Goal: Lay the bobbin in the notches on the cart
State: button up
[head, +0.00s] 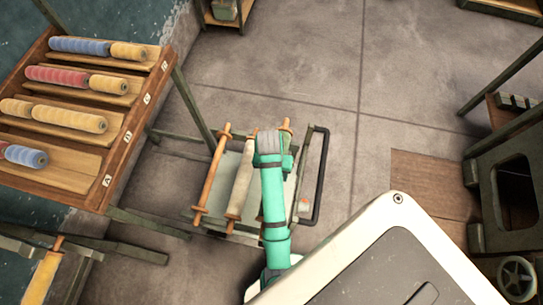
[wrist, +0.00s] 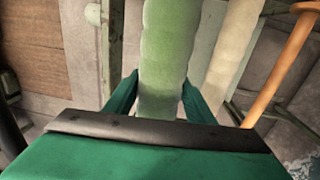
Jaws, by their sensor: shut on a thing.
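My gripper (wrist: 160,100) has its two green fingers on either side of a pale green bobbin (wrist: 167,45) and is shut on it. In the head view the arm hides most of that bobbin and the fingertips. The cart (head: 222,170) is below my gripper, with a black handle (head: 316,178) on its right. A cream bobbin (head: 240,185) and a bare orange spindle (head: 211,175) lie side by side on the cart, left of the arm. Both also show right of the held bobbin in the wrist view. I cannot tell whether the held bobbin touches the notches.
A wooden rack (head: 120,150) with blue, red and yellow bobbins stands at the left. A yellow bobbin (head: 42,275) is at the lower left. A dark machine with a handwheel (head: 517,278) stands at the right. The grey floor (head: 300,60) beyond the cart is clear.

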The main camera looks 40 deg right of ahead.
jog(key=shift+d+r, duration=0.1)
jog(key=shift+d, duration=0.15)
notch_tip(320, 180, down, 10)
jog(key=shift+r, duration=0.15)
dwell(0.7)
jog(key=shift+f, duration=1.8)
dwell(2.1)
jog(key=o, duration=1.5)
jog(key=shift+s+a, duration=0.1)
jog(key=r, duration=1)
jog(key=shift+w+a+r, duration=0.3)
jog(key=shift+w+r, duration=0.05)
jog(key=shift+w, duration=0.05)
